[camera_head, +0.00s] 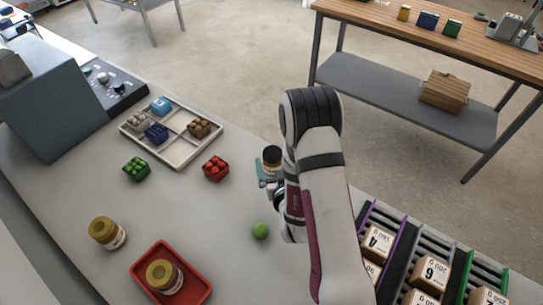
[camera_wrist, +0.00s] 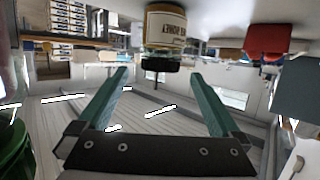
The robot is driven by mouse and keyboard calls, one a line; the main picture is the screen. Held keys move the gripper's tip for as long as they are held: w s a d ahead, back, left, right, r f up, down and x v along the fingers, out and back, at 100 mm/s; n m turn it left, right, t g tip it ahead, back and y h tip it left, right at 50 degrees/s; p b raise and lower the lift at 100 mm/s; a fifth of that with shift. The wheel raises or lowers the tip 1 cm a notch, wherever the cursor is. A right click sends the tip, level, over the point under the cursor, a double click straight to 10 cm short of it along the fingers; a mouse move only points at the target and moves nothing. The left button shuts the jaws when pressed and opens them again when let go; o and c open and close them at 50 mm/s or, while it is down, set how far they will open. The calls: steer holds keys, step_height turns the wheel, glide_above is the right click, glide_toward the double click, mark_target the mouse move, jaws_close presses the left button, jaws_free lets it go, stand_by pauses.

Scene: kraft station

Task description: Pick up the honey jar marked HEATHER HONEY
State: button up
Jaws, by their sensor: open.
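A honey jar with a black lid (camera_head: 272,156) stands on the grey table beside my gripper (camera_head: 265,178), which is partly hidden by my arm. In the wrist view, a jar with a black lid (camera_wrist: 165,28) appears upside down at the top. Its cream label shows the word HONEY; the rest is too small to read surely. My gripper (camera_wrist: 158,75) is open, its green fingers apart with nothing held between them. Two other jars have gold lids: one (camera_head: 107,232) at the left, one (camera_head: 165,277) in a red tray (camera_head: 199,290). Their labels are unreadable.
A green ball (camera_head: 260,231) lies near my arm. A red punnet (camera_head: 216,168), a green punnet (camera_head: 136,168) and a divided tray (camera_head: 181,158) stand to the left. Racks of numbered boxes (camera_head: 430,272) are at the right. The table between the ball and the red tray is clear.

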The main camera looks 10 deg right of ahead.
mark_target(274, 163)
steer(key=shift+w+f, duration=0.25)
steer(key=shift+f, duration=0.3)
steer(key=shift+w+f, duration=0.25)
steer(key=shift+f, duration=0.25)
steer(key=x, duration=0.4)
steer(key=shift+r, duration=0.1)
jaws_close()
